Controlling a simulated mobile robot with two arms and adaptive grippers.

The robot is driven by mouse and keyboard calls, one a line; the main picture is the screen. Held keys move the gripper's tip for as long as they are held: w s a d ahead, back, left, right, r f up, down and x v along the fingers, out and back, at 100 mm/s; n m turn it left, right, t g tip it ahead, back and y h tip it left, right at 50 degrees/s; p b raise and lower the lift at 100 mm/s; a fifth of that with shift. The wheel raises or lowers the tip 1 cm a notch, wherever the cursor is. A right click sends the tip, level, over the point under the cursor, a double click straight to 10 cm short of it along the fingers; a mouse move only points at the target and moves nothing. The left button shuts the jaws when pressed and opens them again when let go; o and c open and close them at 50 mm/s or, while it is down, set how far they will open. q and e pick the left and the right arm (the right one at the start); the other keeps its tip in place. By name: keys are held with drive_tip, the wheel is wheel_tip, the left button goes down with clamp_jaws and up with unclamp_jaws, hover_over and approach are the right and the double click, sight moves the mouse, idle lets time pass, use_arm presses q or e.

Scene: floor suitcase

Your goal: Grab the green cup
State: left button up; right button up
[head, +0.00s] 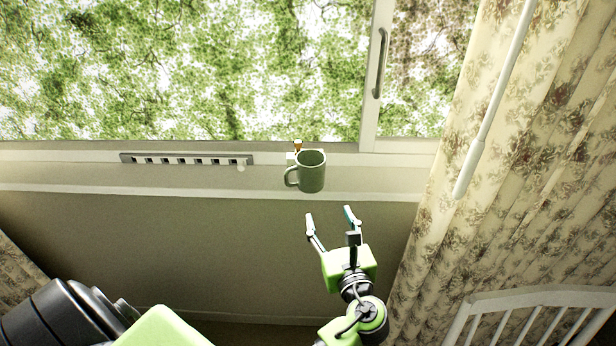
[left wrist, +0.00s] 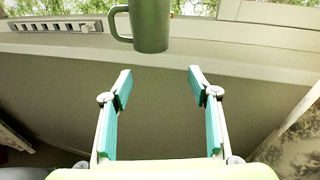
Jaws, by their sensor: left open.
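The green cup (head: 312,172) stands upright on the window sill, its handle to the left. It also shows at the top of the left wrist view (left wrist: 151,27), where its upper part is cut off by the frame. My left gripper (head: 328,214) is open and empty, below the cup in the head view and apart from it. In the left wrist view its two fingers (left wrist: 158,78) are spread, with the cup beyond them, roughly in line with the gap. My right gripper is not in view.
The window sill (head: 380,188) runs along the wall under the window. A small orange-topped object (head: 297,146) is behind the cup. A slotted vent (head: 187,159) lies to the left. A curtain (head: 540,170) and a white slatted rail (head: 545,298) are on the right.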

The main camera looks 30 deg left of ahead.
use_arm(q)
drive_tip(key=y, duration=0.1)
approach(314, 180)
drive_tip(key=x, duration=0.8)
drive_tip(key=shift+f+p, duration=0.1)
drive_tip(key=shift+p, duration=0.3)
drive_tip(key=shift+w+a, duration=0.35)
drive_tip(key=shift+w, duration=0.05)
drive_tip(key=x, duration=0.3)
drive_tip(key=p+x, duration=0.1)
drive_tip(key=shift+w+a+r, duration=0.1)
drive_tip(key=shift+w+r, duration=0.05)
drive_tip(key=shift+r, duration=0.15)
drive_tip(key=shift+w+a, duration=0.15)
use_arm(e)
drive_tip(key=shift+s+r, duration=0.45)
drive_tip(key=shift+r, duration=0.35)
use_arm(q)
drive_tip(key=c, duration=1)
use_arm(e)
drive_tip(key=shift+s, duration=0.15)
